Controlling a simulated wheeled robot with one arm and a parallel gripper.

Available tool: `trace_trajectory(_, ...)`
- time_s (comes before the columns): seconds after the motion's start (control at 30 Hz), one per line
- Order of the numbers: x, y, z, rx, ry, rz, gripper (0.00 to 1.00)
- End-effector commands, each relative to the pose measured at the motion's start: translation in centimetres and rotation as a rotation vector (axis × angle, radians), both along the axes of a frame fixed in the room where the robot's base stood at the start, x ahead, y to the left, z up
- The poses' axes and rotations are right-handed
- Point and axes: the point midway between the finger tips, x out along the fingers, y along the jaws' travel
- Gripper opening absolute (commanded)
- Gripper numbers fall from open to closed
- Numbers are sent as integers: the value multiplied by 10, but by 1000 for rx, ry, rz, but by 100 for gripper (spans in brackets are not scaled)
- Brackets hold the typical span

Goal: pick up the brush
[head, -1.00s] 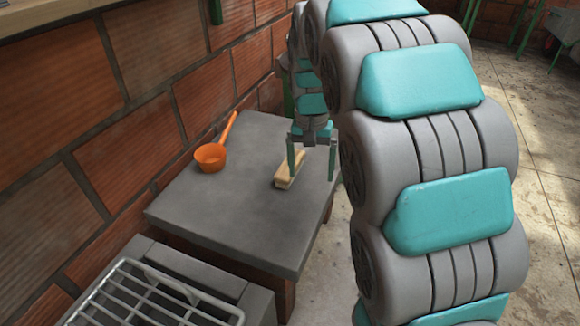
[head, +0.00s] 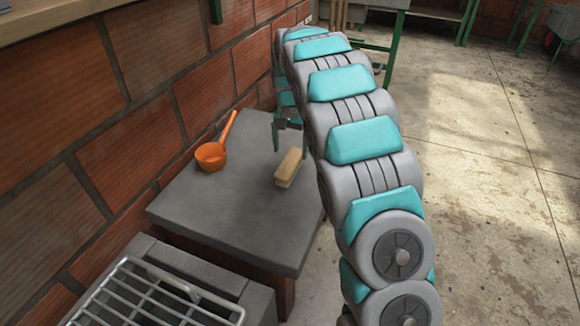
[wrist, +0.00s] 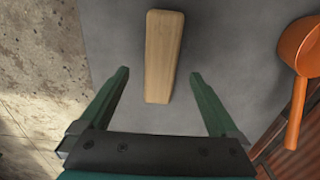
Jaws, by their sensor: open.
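The brush (head: 288,168) is a pale wooden block lying on the grey slab table (head: 240,215), right of its middle in the head view. In the wrist view the brush (wrist: 163,55) lies lengthwise ahead of my gripper (wrist: 160,85), its near end about level with the fingertips and between them, apart from both. My gripper (head: 289,142) also shows in the head view, behind the brush on the table's far side. Its two green fingers are spread wide with nothing held. My arm covers part of the table's right side.
An orange ladle (head: 210,156) sits on the table left of the brush, its handle (head: 228,127) toward the brick wall (head: 135,110). A metal rack (head: 150,292) stands at the front left. The concrete floor (head: 480,190) at right is open.

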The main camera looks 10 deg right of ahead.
Motion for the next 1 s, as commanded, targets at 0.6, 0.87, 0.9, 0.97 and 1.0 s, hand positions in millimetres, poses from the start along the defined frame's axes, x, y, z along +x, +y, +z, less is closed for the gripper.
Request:
trace_trajectory(0.6, 3, 0, -63, -2, 1, 1, 98)
trace_trajectory(0.87, 3, 0, -63, 0, 1, 1, 88)
trace_trajectory(0.9, 3, 0, -63, -1, 2, 1, 84)
trace_trajectory(0.97, 3, 0, -63, -1, 2, 1, 77)
trace_trajectory(1.0, 3, 0, -63, -1, 2, 1, 73)
